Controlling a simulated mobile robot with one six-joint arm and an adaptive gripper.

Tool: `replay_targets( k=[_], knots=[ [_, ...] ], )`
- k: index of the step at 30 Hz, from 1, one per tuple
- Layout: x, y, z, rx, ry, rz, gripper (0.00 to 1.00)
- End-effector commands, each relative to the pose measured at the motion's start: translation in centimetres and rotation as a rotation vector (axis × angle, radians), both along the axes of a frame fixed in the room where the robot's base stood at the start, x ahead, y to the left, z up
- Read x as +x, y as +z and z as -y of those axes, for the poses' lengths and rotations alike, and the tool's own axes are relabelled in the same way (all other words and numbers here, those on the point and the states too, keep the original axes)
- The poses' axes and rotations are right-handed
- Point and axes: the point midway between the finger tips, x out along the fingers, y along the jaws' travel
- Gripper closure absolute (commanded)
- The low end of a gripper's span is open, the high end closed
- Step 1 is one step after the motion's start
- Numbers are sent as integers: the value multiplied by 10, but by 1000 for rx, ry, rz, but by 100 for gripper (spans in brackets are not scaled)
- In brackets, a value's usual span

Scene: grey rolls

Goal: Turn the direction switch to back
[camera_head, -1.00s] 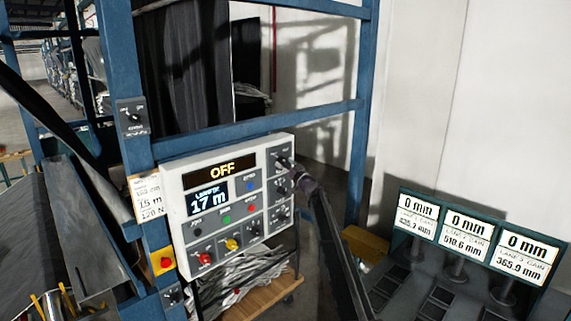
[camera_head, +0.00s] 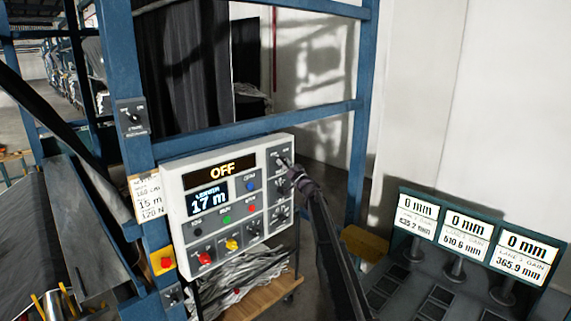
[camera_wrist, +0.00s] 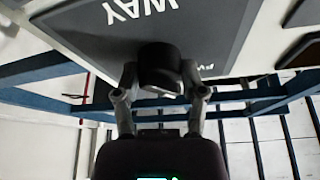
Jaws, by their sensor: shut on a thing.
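The white control panel (camera_head: 187,182) is on the blue frame, with a column of dark rotary switches at its right side. My gripper (camera_head: 285,164) reaches in from the lower right to the top switch of that column. In the wrist view, my gripper (camera_wrist: 160,88) has its two fingers closed on the sides of a round black knob (camera_wrist: 160,65). The knob sits on a dark plate (camera_wrist: 215,35) lettered "WAY", with a partly hidden label beginning "FW". The knob's pointer direction cannot be told.
The panel's screen (camera_head: 222,169) reads "OFF". Other switches sit close below, and colored buttons and knobs lie to the left. A red knob on a yellow plate (camera_head: 162,261) is on the post. Three displays (camera_head: 467,227) stand at the right.

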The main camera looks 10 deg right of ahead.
Motion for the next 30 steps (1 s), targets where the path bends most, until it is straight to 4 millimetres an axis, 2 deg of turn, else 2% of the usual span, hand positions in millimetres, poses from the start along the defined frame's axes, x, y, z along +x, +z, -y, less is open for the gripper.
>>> replay_targets(
  k=[18,30],
  knots=[
    [0,5,-3,459,-1,-331,94],
    [-1,6,-4,690,0,-499,94]
  ],
)
